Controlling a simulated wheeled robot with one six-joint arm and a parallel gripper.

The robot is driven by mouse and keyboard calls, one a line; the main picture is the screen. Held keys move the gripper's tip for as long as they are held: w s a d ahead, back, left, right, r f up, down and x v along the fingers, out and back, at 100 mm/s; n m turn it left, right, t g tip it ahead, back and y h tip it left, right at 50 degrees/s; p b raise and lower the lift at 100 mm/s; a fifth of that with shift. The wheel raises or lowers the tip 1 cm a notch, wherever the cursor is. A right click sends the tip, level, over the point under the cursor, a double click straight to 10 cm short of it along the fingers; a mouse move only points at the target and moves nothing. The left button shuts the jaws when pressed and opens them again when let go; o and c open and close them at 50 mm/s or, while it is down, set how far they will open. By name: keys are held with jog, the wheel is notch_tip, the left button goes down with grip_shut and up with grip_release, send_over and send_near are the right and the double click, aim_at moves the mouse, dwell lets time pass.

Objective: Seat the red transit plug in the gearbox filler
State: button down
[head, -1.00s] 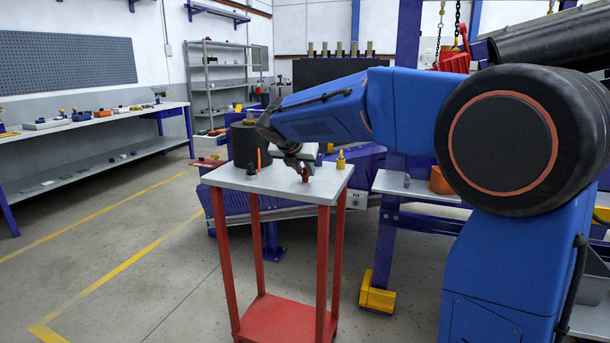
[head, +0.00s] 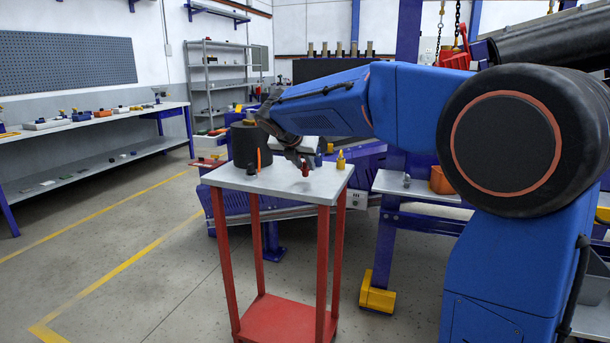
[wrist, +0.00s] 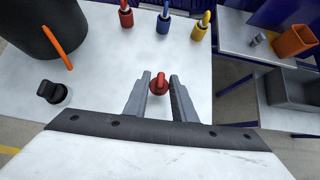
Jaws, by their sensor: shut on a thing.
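A red plug (head: 305,171) hangs under my gripper (head: 301,161) above the white top of a red-legged stand (head: 262,182). In the wrist view the plug (wrist: 159,85) is between the two fingers of my gripper (wrist: 160,88), which are shut on it. In the head view a small gap shows between the plug and the stand top. I cannot make out the gearbox filler in either view.
A black cylinder (wrist: 38,25), an orange stick (wrist: 57,47) and a black knob (wrist: 50,91) are at left on the stand. Blue (wrist: 163,22), yellow (wrist: 200,29) and red-bodied (wrist: 126,17) pieces stand beyond the plug. An orange bin (wrist: 294,41) is at right.

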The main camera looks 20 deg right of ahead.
aim_at(304, 162)
jog(key=shift+r, duration=2.55)
jog(key=shift+f, duration=0.1)
jog(key=shift+f, duration=2.1)
